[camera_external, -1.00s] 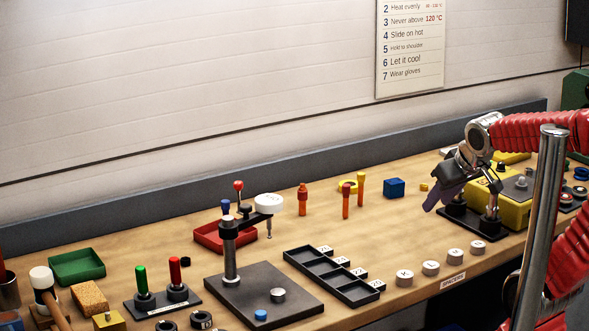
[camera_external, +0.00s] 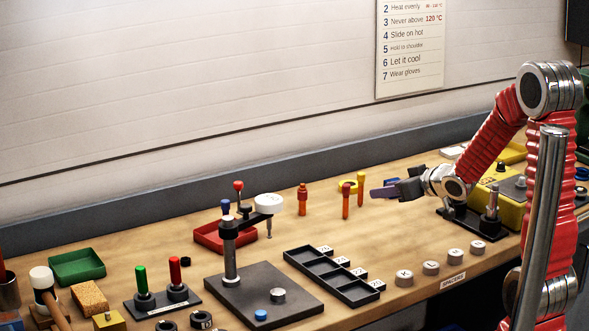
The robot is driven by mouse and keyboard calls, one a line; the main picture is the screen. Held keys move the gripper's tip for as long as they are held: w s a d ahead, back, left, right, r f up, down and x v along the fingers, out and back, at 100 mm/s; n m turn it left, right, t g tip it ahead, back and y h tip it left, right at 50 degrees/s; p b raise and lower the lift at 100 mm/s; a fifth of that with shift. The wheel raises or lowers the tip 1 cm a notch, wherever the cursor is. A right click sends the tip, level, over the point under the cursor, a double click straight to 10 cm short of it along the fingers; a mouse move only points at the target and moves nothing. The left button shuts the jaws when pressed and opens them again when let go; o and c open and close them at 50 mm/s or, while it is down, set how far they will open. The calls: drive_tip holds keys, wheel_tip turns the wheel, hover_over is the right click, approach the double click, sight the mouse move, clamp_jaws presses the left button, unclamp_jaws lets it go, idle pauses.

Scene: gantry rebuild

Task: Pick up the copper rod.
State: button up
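I cannot tell for sure which, if any, is the copper rod. Nothing is visibly held.
A blue block (camera_external: 391,182) is partly hidden behind my gripper. A yellow box (camera_external: 510,205) and a black stand with metal posts (camera_external: 472,221) are to the right. A black divided tray (camera_external: 330,273) lies in front.

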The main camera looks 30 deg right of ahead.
sight(348, 197)
drive_tip(key=shift+w+a+f+y, duration=0.35)
drive_tip(key=shift+w+f+y, duration=0.05)
drive_tip(key=shift+f+y, duration=0.1)
drive_tip(key=shift+w, duration=0.1)
drive_tip(key=shift+x, duration=4.2)
drive_tip(key=shift+r, duration=0.1)
drive_tip(key=shift+x, duration=2.65)
drive_tip(key=shift+c, duration=0.2)
clamp_jaws()
